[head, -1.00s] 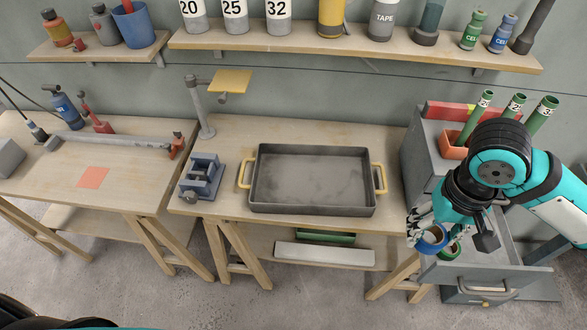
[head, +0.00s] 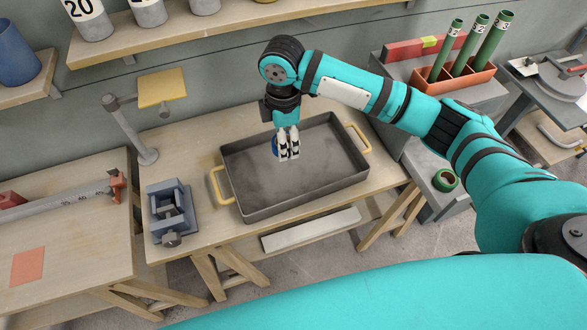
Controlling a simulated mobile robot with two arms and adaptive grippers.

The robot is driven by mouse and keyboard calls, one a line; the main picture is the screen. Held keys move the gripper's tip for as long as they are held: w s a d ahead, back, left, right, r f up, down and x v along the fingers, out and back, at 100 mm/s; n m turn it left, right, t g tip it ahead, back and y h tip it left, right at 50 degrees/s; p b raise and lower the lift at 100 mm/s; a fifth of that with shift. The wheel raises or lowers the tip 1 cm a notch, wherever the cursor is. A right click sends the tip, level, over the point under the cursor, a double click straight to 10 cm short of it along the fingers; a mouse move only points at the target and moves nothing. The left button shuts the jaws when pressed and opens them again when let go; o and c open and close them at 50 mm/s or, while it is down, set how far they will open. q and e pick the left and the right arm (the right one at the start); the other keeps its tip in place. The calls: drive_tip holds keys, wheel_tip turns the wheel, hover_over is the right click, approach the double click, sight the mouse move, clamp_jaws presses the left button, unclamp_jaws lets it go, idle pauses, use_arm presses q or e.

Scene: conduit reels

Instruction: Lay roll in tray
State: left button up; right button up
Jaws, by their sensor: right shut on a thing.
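The grey tray (head: 237,196) with yellow handles lies on the wooden workbench and looks empty inside. My right gripper (head: 287,155) points down over the tray's inside, left of its middle. It is shut on a blue roll (head: 275,147), which is mostly hidden behind the fingers. I cannot tell whether the roll touches the tray floor. A green roll (head: 446,180) sits in the open drawer at right. My left gripper is not in view.
A blue vise (head: 172,210) and a post with a yellow plate (head: 162,89) stand left of the tray. An orange holder (head: 455,85) with green tubes stands on the grey cabinet. A shelf with containers runs above the bench.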

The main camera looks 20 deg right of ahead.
drive_tip(key=f+n, duration=0.1)
hover_over(283, 171)
wheel_tip(283, 171, down, 6)
drive_tip(key=shift+r+p, duration=0.15)
drive_tip(key=shift+p, duration=0.25)
wheel_tip(283, 171, down, 4)
drive_tip(key=shift+r, duration=0.2)
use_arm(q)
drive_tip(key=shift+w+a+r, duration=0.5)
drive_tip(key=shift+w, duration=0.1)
use_arm(e)
drive_tip(key=shift+f, duration=0.3)
drive_tip(key=shift+f, duration=0.2)
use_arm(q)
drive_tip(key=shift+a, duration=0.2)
use_arm(e)
drive_tip(key=o, duration=1)
drive_tip(key=shift+c, duration=0.2)
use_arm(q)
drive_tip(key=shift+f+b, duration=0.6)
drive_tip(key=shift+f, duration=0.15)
use_arm(e)
wheel_tip(283, 171, up, 12)
drive_tip(key=shift+r, duration=0.25)
